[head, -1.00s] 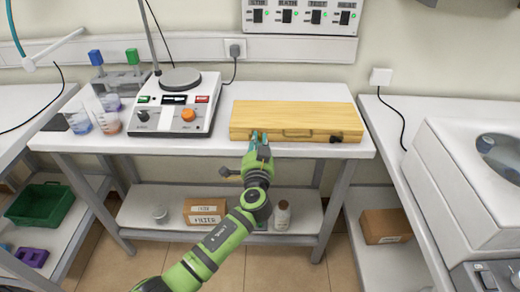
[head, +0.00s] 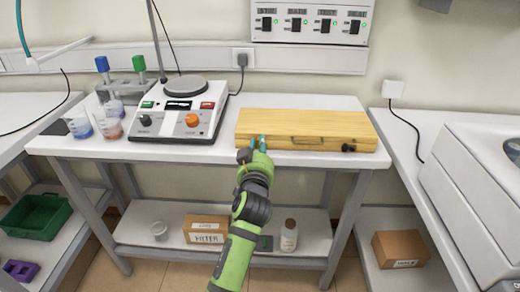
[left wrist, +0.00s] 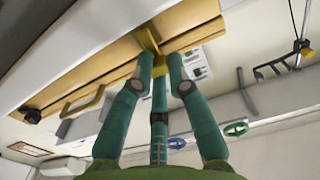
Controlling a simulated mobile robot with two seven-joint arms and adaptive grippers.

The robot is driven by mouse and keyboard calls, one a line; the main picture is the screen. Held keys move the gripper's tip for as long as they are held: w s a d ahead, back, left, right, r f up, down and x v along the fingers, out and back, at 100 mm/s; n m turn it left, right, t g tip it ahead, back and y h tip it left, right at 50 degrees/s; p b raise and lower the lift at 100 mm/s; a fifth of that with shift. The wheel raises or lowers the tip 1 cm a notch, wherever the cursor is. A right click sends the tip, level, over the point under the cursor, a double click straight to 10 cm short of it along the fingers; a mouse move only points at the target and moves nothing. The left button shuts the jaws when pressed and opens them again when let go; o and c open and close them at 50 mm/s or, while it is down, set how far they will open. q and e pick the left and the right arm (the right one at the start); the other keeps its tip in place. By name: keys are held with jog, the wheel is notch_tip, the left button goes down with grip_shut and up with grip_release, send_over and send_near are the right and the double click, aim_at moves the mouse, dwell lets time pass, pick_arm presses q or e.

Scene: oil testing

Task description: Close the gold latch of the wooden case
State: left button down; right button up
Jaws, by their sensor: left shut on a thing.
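The light wooden case (head: 330,123) lies flat on the white table. Its front faces me and its lid looks down. My left gripper (head: 257,142) is at the left part of the case's front. In the left wrist view, the three teal fingertips (left wrist: 160,62) are close together around the gold latch (left wrist: 149,40) at the case's seam, shut on it. In the head view the fingers hide this latch. The case's handle (left wrist: 85,103) and a dark latch (head: 348,148) on the right of the front also show. My right gripper is not in view.
A hotplate device (head: 180,118) with a grey plate stands left of the case. Beakers (head: 110,128) stand further left. The table's front edge runs just below the case. A bottle (head: 289,236) and boxes (head: 207,230) sit on the lower shelf.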

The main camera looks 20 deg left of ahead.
pick_arm(q)
jog(key=shift+f+n, duration=0.1)
jog(key=shift+n, duration=0.2)
jog(key=c, duration=1.4)
grip_release()
notch_tip(320, 180, up, 10)
